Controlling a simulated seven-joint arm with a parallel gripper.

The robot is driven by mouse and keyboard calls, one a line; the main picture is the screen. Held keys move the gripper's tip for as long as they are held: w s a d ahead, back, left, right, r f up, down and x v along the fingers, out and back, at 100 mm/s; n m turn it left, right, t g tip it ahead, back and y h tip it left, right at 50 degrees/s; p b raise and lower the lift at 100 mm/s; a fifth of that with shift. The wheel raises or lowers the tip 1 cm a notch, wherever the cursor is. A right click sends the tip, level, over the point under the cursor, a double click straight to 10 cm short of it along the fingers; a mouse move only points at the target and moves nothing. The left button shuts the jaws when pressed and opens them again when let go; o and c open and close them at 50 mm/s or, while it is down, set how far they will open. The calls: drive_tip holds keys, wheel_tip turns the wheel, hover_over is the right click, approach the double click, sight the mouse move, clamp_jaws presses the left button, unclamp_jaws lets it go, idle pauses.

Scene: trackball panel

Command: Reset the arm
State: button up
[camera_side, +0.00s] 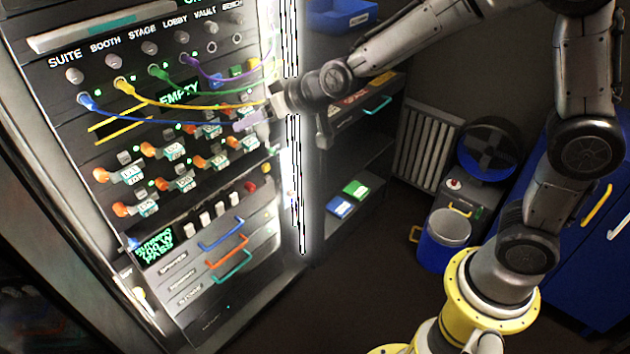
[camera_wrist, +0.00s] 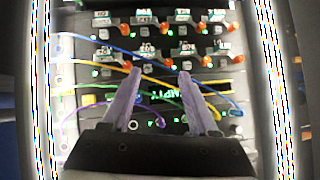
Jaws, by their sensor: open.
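My gripper (camera_side: 252,119) is in front of the panel (camera_side: 70,110), to the right of its middle in the side view. In the wrist view its two pale purple fingers (camera_wrist: 161,78) stand apart with nothing held between them. A blue cable (camera_side: 150,117), a yellow cable (camera_side: 190,104), a green cable (camera_side: 205,90) and a purple cable (camera_side: 215,76) run from plugs under the labels toward the right side of the panel. Their right ends are partly hidden behind my gripper in the side view.
Rows of orange-knobbed modules (camera_side: 175,152) sit below the cables. Blue, orange and teal drawer handles (camera_side: 226,250) stick out lower down. A bright vertical light strip (camera_side: 296,190) edges the panel. Shelves (camera_side: 350,150), a blue bin (camera_side: 446,240) and blue cabinets (camera_side: 580,220) stand to the right.

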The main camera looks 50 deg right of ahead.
drive_tip(key=s+d+r+g+h, duration=0.1)
drive_tip(key=s+d, duration=0.4)
drive_tip(key=s, duration=1.1)
drive_tip(key=s+d+r+g, duration=0.1)
drive_tip(key=s+d+g, duration=0.3)
drive_tip(key=s, duration=1.2)
drive_tip(key=shift+s+d+h, duration=0.35)
drive_tip(key=shift+d+h, duration=0.05)
drive_tip(key=shift+d, duration=0.15)
